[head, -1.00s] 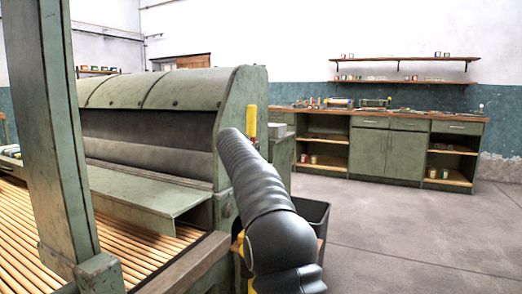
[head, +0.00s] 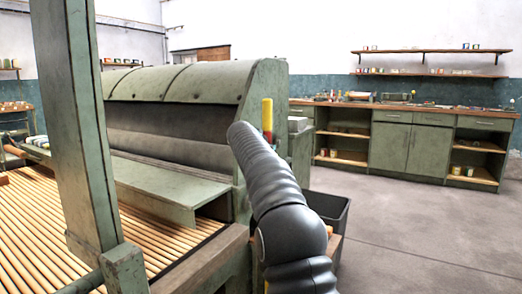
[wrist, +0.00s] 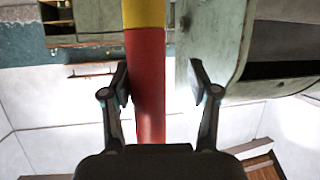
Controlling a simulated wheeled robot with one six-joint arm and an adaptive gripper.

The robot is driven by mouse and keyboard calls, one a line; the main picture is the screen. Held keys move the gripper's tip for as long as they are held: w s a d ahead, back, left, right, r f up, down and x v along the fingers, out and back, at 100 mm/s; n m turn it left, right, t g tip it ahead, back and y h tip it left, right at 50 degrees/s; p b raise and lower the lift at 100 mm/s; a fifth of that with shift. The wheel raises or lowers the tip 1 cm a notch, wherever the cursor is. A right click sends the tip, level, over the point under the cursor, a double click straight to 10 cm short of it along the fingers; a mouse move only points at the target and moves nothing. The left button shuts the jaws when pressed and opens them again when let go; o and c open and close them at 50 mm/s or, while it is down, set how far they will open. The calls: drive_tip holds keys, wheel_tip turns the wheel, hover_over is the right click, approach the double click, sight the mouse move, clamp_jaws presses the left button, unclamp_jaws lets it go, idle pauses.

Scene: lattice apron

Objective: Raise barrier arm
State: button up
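The barrier arm, a pole with red and yellow bands, stands upright in the head view (head: 267,116), just beyond my arm and beside the green machine's end panel (head: 262,90). My black arm hides its lower part. In the wrist view the pole (wrist: 148,75) runs down the middle, yellow at the top and red below. My gripper (wrist: 160,82) is open, with one finger on each side of the pole in that view. The left finger is close to the pole's edge and a gap shows on the right. I cannot tell whether it touches. The head view does not show my gripper.
A green post (head: 75,130) and a bed of wooden rollers (head: 45,215) are at the left. A dark bin (head: 328,210) stands behind my arm. A green workbench (head: 400,140) lines the back wall. The grey floor (head: 430,235) at the right is clear.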

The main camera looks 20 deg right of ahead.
drive_tip(key=v, duration=1.1)
drive_tip(key=shift+s, duration=0.4)
drive_tip(key=shift+a+r, duration=0.1)
drive_tip(key=shift+a, duration=0.05)
